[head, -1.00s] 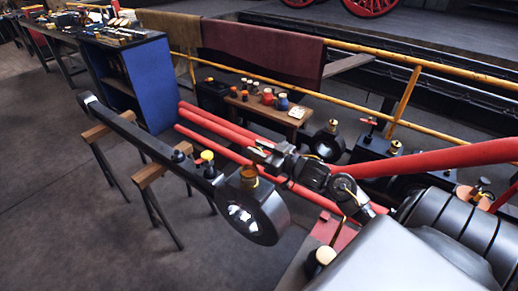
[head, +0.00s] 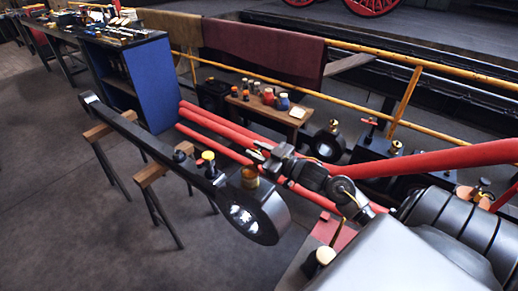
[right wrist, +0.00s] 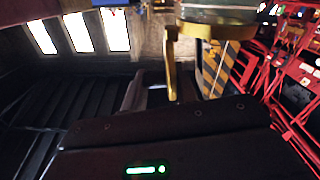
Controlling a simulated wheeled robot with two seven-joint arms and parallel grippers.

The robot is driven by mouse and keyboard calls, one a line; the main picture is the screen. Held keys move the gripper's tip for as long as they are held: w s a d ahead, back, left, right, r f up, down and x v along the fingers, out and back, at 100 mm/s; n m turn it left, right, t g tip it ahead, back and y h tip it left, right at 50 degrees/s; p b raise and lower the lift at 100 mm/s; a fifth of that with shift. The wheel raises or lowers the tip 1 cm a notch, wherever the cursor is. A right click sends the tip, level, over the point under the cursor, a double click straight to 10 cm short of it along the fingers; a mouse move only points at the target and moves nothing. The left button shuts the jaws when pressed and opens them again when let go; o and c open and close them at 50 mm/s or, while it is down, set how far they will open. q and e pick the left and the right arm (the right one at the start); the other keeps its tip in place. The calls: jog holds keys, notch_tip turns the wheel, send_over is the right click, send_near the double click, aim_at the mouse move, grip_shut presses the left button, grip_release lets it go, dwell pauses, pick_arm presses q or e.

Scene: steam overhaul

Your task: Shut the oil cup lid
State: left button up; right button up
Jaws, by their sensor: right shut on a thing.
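The brass oil cup (head: 250,178) stands upright on the large round end of a dark rod in the head view. Its rim and wall also show at the top of the right wrist view (right wrist: 215,28). A narrow brass piece, seemingly the oil cup lid (right wrist: 171,65), hangs down beside the cup there, nearly edge-on. My right gripper (head: 260,154) is just beyond the cup, its fingers shut on that lid in the wrist view (right wrist: 160,92). The lid is too small to make out in the head view. My left gripper is not in view.
The dark rod (head: 140,130) rests on wooden trestles (head: 152,175), with a yellow-capped fitting (head: 208,158) near the cup. Red rods (head: 225,125) run behind my right gripper. A small table (head: 270,112) with jars and a blue cabinet (head: 150,85) stand farther back.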

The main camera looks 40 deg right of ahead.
jog(key=n, duration=0.1)
jog(key=a+n, duration=0.1)
jog(key=shift+s+a+r+n, duration=0.1)
jog(key=shift+s+n, duration=0.05)
jog(key=shift+n, duration=0.25)
jog(key=shift+s+a+n, duration=0.1)
jog(key=shift+a+n, duration=0.15)
jog(key=shift+n, duration=0.45)
jog(key=shift+a, duration=0.1)
jog(key=shift+n, duration=0.3)
jog(key=o, duration=0.7)
jog(key=shift+o, duration=0.5)
jog(key=shift+s, duration=0.1)
